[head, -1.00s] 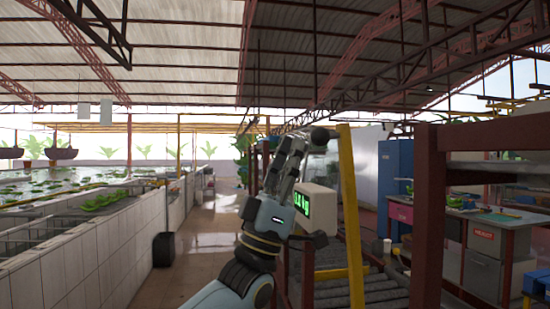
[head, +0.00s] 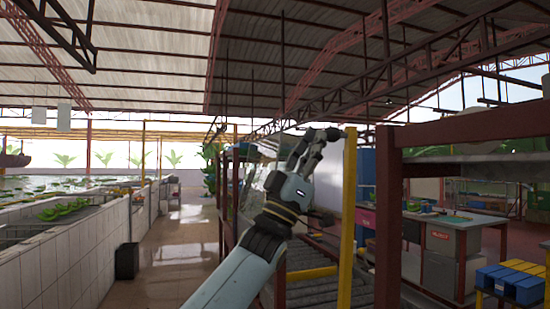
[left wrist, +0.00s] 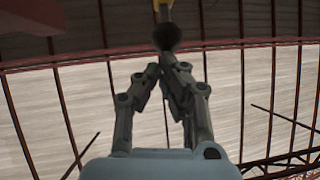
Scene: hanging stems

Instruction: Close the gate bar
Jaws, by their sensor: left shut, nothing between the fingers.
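The gate bar (head: 348,215) is a yellow upright post at the front of the roller conveyor. A dark round knob (head: 334,134) sits at its top, pointing left. My left gripper (head: 318,138) is shut and empty, fingers pointing up, just left of the knob in the head view. The left wrist view shows the fingertips (left wrist: 166,66) together just below the dark knob (left wrist: 166,37), with a bit of the yellow bar (left wrist: 163,6) above it. I cannot tell whether they touch. My right gripper is not in view.
A dark red rack post (head: 388,215) stands just right of the bar. Grey conveyor rollers (head: 310,290) lie behind my arm. A clear aisle (head: 185,260) runs on the left beside a white tiled trough (head: 75,260). Blue crates (head: 510,285) sit at lower right.

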